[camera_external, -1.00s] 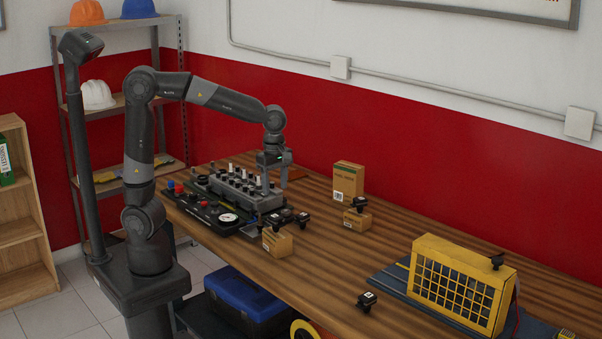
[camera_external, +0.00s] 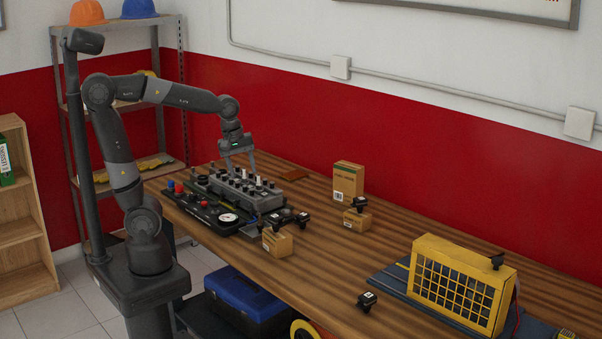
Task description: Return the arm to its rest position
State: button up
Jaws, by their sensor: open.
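My arm (camera_external: 110,140) rises from its base at the left of the bench, bends at a high elbow and reaches right over the engine trainer. My gripper (camera_external: 240,171) points down above the back left part of the trainer's grey engine block (camera_external: 246,190). Its fingers look apart, with nothing visible between them. I cannot tell whether the fingertips touch the parts below them. The trainer's black panel (camera_external: 205,212), with a white gauge, red knobs and a blue knob, lies in front of the block.
Small cardboard boxes (camera_external: 348,180) and several black parts (camera_external: 368,300) lie on the wooden bench (camera_external: 335,255). A yellow caged unit (camera_external: 462,285) stands at the right. A metal shelf (camera_external: 183,90) stands behind my arm. The middle of the bench has free room.

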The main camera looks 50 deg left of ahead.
jog(key=s+a+m+t+y, duration=0.1)
jog(key=s+a+m+t, duration=0.2)
jog(key=s+a+m, duration=0.5)
jog(key=shift+a+r+m+t, duration=0.3)
jog(key=shift+a+r+m, duration=0.15)
jog(key=shift+a+m, duration=0.8)
